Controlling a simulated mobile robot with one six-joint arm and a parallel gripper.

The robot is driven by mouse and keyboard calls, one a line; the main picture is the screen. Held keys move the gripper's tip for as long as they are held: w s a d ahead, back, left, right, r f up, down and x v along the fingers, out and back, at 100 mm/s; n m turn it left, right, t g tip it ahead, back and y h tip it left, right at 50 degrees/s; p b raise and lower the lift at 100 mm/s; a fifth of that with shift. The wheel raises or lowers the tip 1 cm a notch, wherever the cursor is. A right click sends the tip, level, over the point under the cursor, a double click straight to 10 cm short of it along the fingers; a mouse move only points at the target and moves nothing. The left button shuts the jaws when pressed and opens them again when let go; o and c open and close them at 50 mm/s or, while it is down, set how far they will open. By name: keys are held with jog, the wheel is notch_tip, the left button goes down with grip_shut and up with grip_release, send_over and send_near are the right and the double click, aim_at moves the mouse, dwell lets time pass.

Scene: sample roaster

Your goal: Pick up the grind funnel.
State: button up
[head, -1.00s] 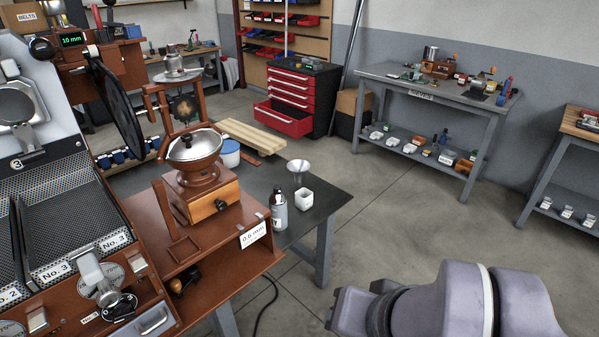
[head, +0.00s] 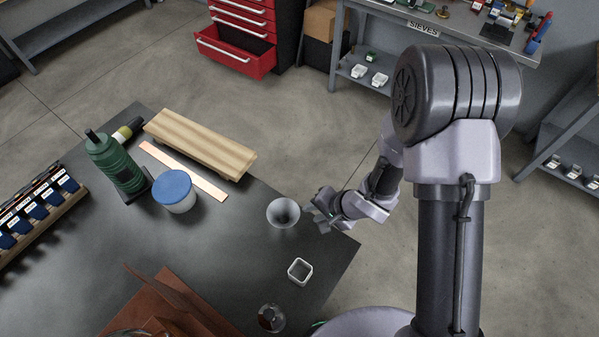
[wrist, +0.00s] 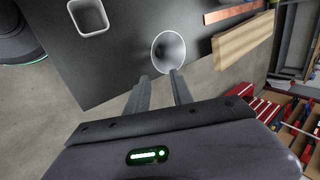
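The grind funnel (head: 283,212) is a grey metal cone standing wide end up on the dark table (head: 110,255), near its right edge. In the wrist view the funnel (wrist: 168,52) lies just beyond my fingertips. My gripper (head: 318,212) is to the right of the funnel at the table's edge. In the wrist view the two fingers of my gripper (wrist: 159,76) stand apart with a gap between them, and the funnel's lower part lines up with that gap. I cannot tell whether the fingers touch it.
A blue-lidded tub (head: 174,190), a copper strip (head: 183,170) and a wooden board (head: 200,143) lie to the left. The table between tub and cup is clear.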

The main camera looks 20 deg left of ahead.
jog(key=b, duration=0.5)
send_near(295, 219)
jog(key=s+x, duration=0.1)
jog(key=x, duration=0.4)
jog(key=b+x, duration=0.1)
jog(key=x, duration=0.1)
jog(key=b+x, duration=0.2)
jog(key=x, duration=0.1)
jog(key=shift+w+d+f, duration=0.1)
jog(key=shift+w+f, duration=0.25)
jog(key=shift+w, duration=0.1)
jog(key=shift+w+a+f, duration=0.1)
jog(key=shift+a+f, duration=0.1)
jog(key=shift+r, duration=0.2)
jog(key=shift+c, duration=0.5)
grip_shut()
